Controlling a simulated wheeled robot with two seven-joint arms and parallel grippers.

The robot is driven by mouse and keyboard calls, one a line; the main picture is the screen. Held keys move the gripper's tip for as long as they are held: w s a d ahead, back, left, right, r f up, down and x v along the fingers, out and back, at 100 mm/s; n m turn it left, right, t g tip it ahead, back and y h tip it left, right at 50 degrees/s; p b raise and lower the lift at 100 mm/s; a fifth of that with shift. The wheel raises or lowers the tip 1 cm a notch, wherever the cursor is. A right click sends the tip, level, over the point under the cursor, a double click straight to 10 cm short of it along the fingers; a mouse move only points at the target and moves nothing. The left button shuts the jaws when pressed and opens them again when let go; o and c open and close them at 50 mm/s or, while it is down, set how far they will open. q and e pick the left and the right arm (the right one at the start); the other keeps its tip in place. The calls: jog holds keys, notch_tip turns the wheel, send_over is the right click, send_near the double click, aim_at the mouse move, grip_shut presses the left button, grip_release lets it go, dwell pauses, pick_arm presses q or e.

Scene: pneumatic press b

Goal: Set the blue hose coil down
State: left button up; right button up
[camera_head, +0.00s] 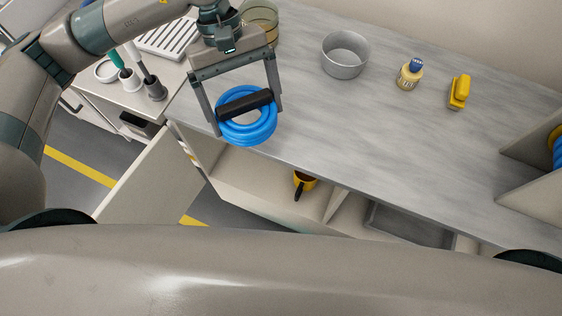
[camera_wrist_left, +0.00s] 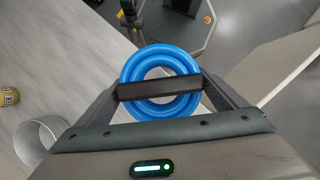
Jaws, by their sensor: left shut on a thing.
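The blue hose coil (camera_head: 250,133) is a round bundle of several turns with a black bar across it. My left gripper (camera_head: 247,105) is shut on the coil, with a finger at each end of the black bar. In the head view the coil appears over the front left edge of the grey countertop (camera_head: 300,110). I cannot tell how high it is above it. In the left wrist view the coil (camera_wrist_left: 160,54) hangs between the fingers of the gripper (camera_wrist_left: 160,88), partly past the counter edge. My right gripper is not in view.
A metal bowl (camera_head: 342,66), a tan bottle (camera_head: 409,78) and a yellow tool (camera_head: 460,92) stand on the counter. A glass jar (camera_head: 264,16) is behind my gripper. Below are open shelves and an open door (camera_head: 150,180). The counter's front middle is clear.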

pick_arm(q)
jog(key=w+a+m+y, duration=0.2)
jog(key=w+a+m, duration=0.2)
jog(key=a, duration=0.6)
jog(key=shift+w+f+m+g, duration=0.2)
jog(key=shift+m+g, duration=0.1)
jog(key=shift+m, duration=0.8)
jog(key=shift+s+f, duration=0.1)
